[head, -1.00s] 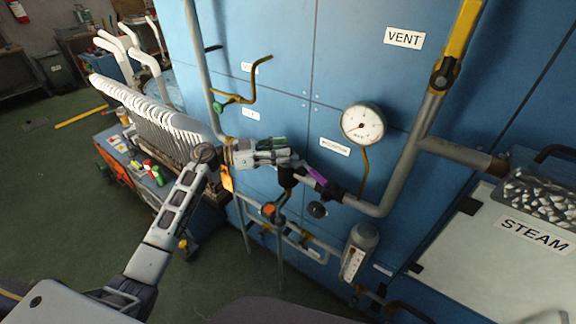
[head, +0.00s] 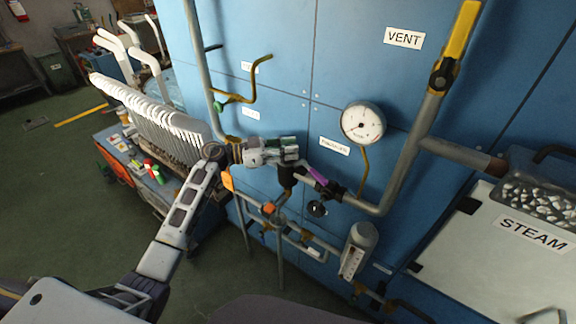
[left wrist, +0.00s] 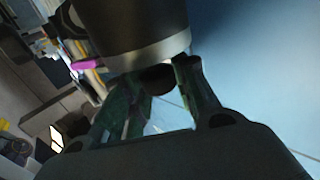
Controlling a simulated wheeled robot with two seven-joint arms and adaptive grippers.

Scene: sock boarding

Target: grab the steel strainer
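My left gripper (head: 290,150) is in front of the blue cabinet, level with the pipework. Directly below its fingers in the head view is a dark cylindrical fitting (head: 286,175) on the pipe. It may be the steel strainer, but its shape is partly hidden by the gripper. In the left wrist view a large grey cylinder (left wrist: 125,25) with a pale metal rim and a dark boss fills the top, just beyond the gripper (left wrist: 165,85). The two dark green fingers stand apart. I cannot tell whether they touch it. My right gripper is not in view.
A purple-handled valve (head: 319,178) and a grey pipe (head: 372,208) are close to the right. A gauge (head: 362,123) is above, and a grey labelled cylinder (head: 359,248) below. White sock forms (head: 160,122) line the left.

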